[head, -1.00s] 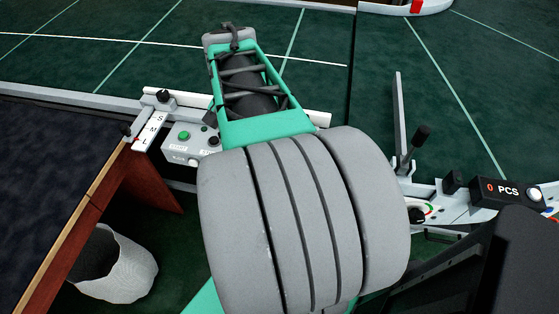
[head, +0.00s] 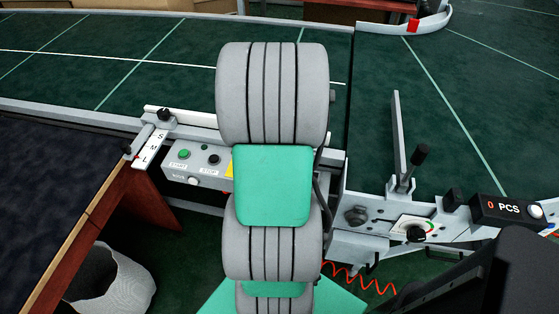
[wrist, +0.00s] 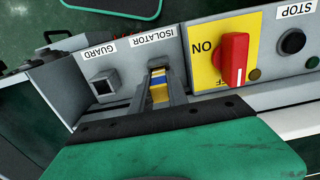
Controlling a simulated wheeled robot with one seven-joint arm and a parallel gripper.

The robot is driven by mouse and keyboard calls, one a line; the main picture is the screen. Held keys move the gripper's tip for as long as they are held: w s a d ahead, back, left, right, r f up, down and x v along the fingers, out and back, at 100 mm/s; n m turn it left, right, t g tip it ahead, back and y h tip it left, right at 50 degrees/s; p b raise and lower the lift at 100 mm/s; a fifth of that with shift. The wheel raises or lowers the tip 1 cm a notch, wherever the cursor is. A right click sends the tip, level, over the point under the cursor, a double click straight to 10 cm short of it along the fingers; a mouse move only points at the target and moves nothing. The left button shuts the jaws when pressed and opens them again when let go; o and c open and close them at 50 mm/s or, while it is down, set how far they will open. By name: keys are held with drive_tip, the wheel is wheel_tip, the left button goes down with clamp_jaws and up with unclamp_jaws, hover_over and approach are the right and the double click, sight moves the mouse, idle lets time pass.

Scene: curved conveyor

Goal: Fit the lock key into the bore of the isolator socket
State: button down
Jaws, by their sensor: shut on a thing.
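The lock key (wrist: 159,90), yellow with a blue band, is held between the two fingers of my gripper (wrist: 158,84) in the wrist view. My gripper is shut on it. The key is in line with the isolator socket (wrist: 156,66), below the ISOLATOR label. The key and fingers cover most of that socket, so its bore is hidden. I cannot tell whether the key's tip is in the bore or just in front of it. In the head view my arm hides the gripper, key and socket.
Left of the isolator socket is the guard socket (wrist: 104,86) with a dark square bore. To the right are a red rotary switch (wrist: 233,60) on a yellow plate and a black stop button (wrist: 293,41). The control box (head: 186,168) sits below the conveyor edge.

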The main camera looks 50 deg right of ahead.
drive_tip(key=c, duration=1.7)
unclamp_jaws()
drive_tip(key=shift+f, duration=0.15)
drive_tip(key=shift+c, duration=0.2)
drive_tip(key=o, duration=0.4)
drive_tip(key=shift+o, duration=0.2)
wheel_tip(320, 180, up, 12)
drive_tip(key=r, duration=0.1)
drive_tip(key=w+a+n+t, duration=0.1)
drive_tip(key=w+a+n, duration=0.3)
drive_tip(key=a, duration=0.5)
drive_tip(key=w+a+n, duration=0.3)
drive_tip(key=w+a, duration=0.1)
drive_tip(key=a, duration=0.5)
drive_tip(key=s+a+f+n+t, duration=0.1)
drive_tip(key=a+n, duration=0.5)
drive_tip(key=a, duration=0.8)
drive_tip(key=shift+s+f+n, duration=0.3)
drive_tip(key=shift+s+f, duration=0.35)
drive_tip(key=shift+s, duration=0.1)
